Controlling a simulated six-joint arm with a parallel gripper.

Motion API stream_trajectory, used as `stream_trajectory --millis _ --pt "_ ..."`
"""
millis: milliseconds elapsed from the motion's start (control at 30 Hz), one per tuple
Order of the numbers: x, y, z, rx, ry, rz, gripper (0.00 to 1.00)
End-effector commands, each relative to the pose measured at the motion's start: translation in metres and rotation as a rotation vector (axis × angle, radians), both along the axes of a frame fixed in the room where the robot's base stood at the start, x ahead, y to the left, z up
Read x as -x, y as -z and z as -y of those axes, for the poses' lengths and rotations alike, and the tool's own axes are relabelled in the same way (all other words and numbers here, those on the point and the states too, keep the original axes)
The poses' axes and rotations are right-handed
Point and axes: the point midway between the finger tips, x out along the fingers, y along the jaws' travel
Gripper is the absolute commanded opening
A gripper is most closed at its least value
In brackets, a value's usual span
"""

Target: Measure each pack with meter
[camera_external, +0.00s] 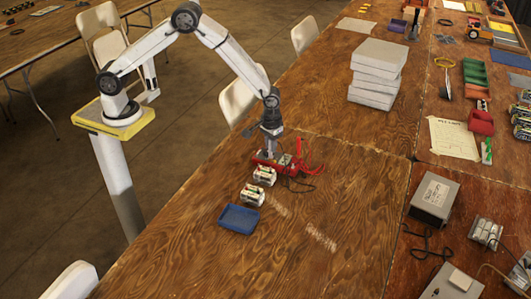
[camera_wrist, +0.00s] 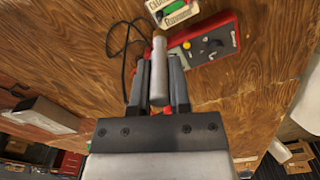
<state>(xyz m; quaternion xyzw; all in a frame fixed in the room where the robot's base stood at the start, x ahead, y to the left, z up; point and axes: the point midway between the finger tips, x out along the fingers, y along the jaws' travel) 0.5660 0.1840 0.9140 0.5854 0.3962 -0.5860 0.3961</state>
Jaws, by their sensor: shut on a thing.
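My gripper (camera_external: 270,150) points down over the red meter (camera_external: 262,162) on the wooden table. In the wrist view, my gripper (camera_wrist: 158,62) is shut on a pale grey cylinder (camera_wrist: 157,75) with a brownish tip, perhaps a probe. Its tip points toward the gap between the meter (camera_wrist: 208,42) and a white pack (camera_wrist: 172,12); I cannot tell whether it touches either. In the external view, one white pack (camera_external: 264,176) lies just in front of the meter. A second pack (camera_external: 252,195) lies nearer the blue tray (camera_external: 238,217).
A dark cable (camera_external: 298,184) and red leads (camera_external: 312,170) lie right of the meter. A stack of grey boxes (camera_external: 377,75) stands farther back. A grey box (camera_external: 434,197) stands at the right. The table in front of the stack is mostly clear.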

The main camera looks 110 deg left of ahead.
Motion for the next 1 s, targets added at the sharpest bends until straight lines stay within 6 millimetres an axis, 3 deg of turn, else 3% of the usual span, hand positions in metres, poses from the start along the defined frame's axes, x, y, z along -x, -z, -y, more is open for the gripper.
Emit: stream_trajectory --millis 367,1000 --pt "0.000 0.021 0.000 -0.001 0.000 0.001 0.00" --pt "0.000 0.022 0.000 -0.001 0.000 0.001 0.00"
